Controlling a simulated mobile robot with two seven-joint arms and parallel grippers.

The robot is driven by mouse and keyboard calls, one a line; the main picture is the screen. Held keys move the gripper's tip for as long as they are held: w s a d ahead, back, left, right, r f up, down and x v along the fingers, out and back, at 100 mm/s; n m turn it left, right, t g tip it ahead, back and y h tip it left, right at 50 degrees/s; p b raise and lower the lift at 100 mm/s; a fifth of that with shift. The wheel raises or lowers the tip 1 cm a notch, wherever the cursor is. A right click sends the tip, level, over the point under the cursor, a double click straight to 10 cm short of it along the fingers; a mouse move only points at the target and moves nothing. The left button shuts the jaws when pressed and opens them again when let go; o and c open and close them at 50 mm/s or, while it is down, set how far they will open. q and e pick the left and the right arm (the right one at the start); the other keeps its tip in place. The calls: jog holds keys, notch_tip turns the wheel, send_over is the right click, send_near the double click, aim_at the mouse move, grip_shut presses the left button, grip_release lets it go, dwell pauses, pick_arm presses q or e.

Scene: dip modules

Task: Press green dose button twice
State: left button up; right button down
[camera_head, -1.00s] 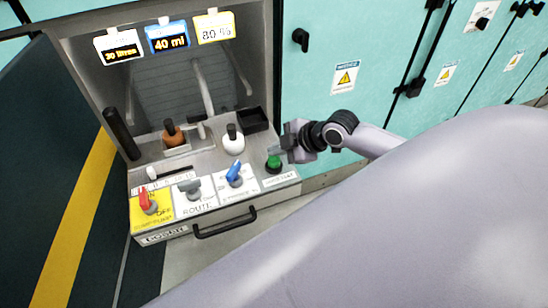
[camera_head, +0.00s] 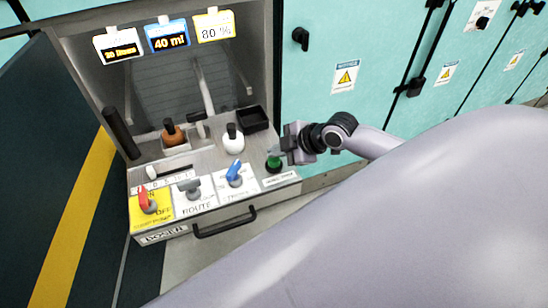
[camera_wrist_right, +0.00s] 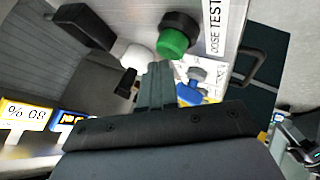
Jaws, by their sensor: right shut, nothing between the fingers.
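The green dose button (camera_head: 273,164) stands on a dark base at the right end of the panel. My right gripper (camera_head: 276,151) is shut and empty, with its fingertips close above the button in the head view. In the right wrist view the button (camera_wrist_right: 173,43) shows just beyond the shut fingertips (camera_wrist_right: 160,68). I cannot tell whether they touch. A label reading "DOSE TEST" (camera_wrist_right: 213,28) lies beside the button. My left gripper is not in view.
A blue knob (camera_head: 234,172), a grey knob (camera_head: 189,186) and a red knob (camera_head: 147,203) line the panel. A white bottle (camera_head: 233,143), a brown bottle (camera_head: 172,136) and a black bin (camera_head: 254,119) stand behind. A drawer handle (camera_head: 225,224) juts out in front.

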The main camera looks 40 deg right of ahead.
aim_at(277, 160)
jog(key=shift+f+b, duration=0.4)
jog(key=shift+f, duration=0.25)
dwell(0.8)
jog(key=shift+r, duration=0.1)
jog(key=shift+r+p, duration=0.95)
jog(key=shift+p, duration=0.1)
jog(key=shift+r, duration=0.1)
notch_tip(277, 160, up, 5)
jog(key=p, duration=0.5)
dwell(0.5)
